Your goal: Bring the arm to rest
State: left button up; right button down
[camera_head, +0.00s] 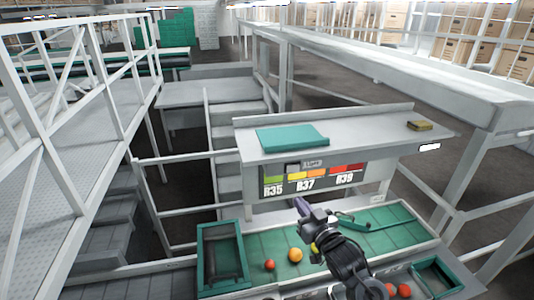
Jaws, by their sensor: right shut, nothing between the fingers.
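My right arm reaches up from the bottom of the view. Its gripper (301,205) is shut and empty, held over the back edge of the green sorting surface (262,243), below the colour chart. My left gripper is not in view. A red tomato (269,264) and an orange tomato (295,255) lie on the green surface to the left of my arm. A yellow fruit (314,248) is partly hidden by the arm. Red tomatoes (404,290) show at the bottom, right of the arm.
Green-rimmed crates stand at the left (201,258) and right (456,272) of the surface. A colour chart (315,180) hangs below a shelf (370,134) holding a teal sheet (291,138) and a small yellow-brown item (419,126). White railings (207,150) stand to the left.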

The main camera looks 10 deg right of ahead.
jog(key=s+a+f+m+g+p, duration=0.1)
jog(key=s+f+g+p, duration=0.4)
jog(key=s+f, duration=1.15)
jog(key=s+d+g+h+p, duration=0.1)
jog(key=s+g, duration=0.3)
jog(key=s, duration=0.8)
jog(key=s+d+r+g+h+p, duration=0.1)
jog(key=s+g, duration=0.4)
jog(key=s, duration=0.7)
jog(key=shift+s+d+r+h+p, duration=0.15)
jog(key=shift+d+h+p, duration=0.35)
jog(key=shift+h, duration=0.4)
jog(key=shift+a, duration=0.1)
